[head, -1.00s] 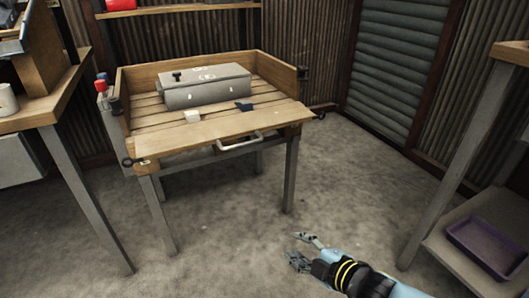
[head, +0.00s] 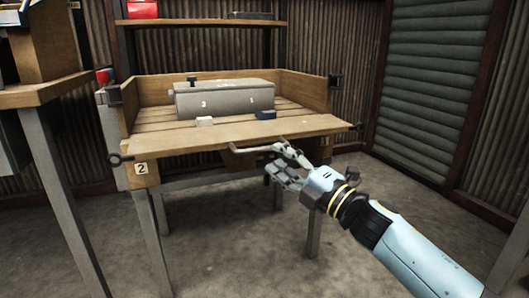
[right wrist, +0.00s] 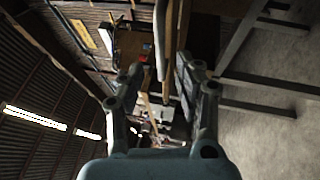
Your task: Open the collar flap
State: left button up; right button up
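The wooden collar stands around a slatted bench top, with its back and side walls upright. The front board, apparently the collar flap (head: 240,130), lies about level along the front, and the slats show behind it. A pale bar handle (head: 250,149) sits at its front edge. My right gripper (head: 289,165) is open at the handle's right end. In the right wrist view, a pale bar (right wrist: 160,40) lies between the spread fingers of my right gripper (right wrist: 160,88); contact cannot be told. My left gripper is out of view.
A grey box (head: 224,99), a white block (head: 204,121) and a dark blue piece (head: 265,115) are on the slats. Another bench (head: 45,92) stands close on the left. Floor is open to the right.

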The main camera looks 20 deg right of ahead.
aim_at(264, 149)
jog(key=x, duration=0.5)
jog(key=shift+w+a, duration=0.1)
jog(key=shift+w, duration=0.1)
grip_shut()
dwell(0.3)
